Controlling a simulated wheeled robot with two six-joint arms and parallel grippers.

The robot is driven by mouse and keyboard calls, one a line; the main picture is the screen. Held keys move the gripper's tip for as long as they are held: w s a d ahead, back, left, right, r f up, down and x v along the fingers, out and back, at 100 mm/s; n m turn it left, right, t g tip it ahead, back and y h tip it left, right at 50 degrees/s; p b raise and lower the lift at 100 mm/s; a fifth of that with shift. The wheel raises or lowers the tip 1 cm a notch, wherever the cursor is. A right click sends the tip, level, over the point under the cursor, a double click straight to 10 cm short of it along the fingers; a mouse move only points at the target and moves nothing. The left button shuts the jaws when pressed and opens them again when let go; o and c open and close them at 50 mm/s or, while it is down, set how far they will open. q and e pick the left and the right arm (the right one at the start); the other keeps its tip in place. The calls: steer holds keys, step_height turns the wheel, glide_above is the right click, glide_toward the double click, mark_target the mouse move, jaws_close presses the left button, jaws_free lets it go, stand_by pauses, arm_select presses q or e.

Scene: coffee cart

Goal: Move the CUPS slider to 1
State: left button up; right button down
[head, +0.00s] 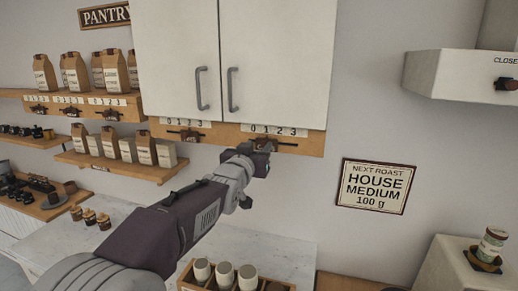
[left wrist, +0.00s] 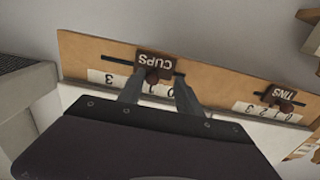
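The CUPS slider (left wrist: 155,64) is a dark brown block with a round knob, upside down in the left wrist view, on a wooden rail (left wrist: 105,58) under the cabinet. Its number strip (left wrist: 105,77) shows a 3 at the left; my fingers partly cover the other digits, so I cannot tell its exact setting. In the head view the strip (head: 274,131) reads 0 1 2 3. My left gripper (left wrist: 158,88) is open, with its fingers apart on either side of the knob. It also shows in the head view (head: 265,150), hiding part of the slider. My right gripper is not in view.
The TINS slider (left wrist: 283,96) sits on the same rail, to the left in the head view (head: 188,134). White cabinet doors (head: 220,60) are above. A crate (head: 190,283) of cups stands below on the counter. A roast sign (head: 375,186) hangs at the right.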

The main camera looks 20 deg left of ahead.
arm_select(q)
steer(key=s+b, duration=0.2)
steer(key=s, duration=0.7)
steer(key=shift+d+b, duration=0.3)
steer(key=shift+b, duration=0.05)
steer(key=s+f+n+g+b, duration=0.15)
steer(key=f+g, duration=0.35)
steer(key=f, duration=1.1)
steer(key=s+f+m+g+b, duration=0.1)
steer(key=s+f+g, duration=0.25)
steer(key=f, duration=1.35)
steer(key=s+f+g, duration=0.8)
steer(key=s+f, duration=0.4)
steer(key=s, duration=0.5)
steer(key=shift+s+f, duration=0.35)
steer(key=shift+f, duration=0.05)
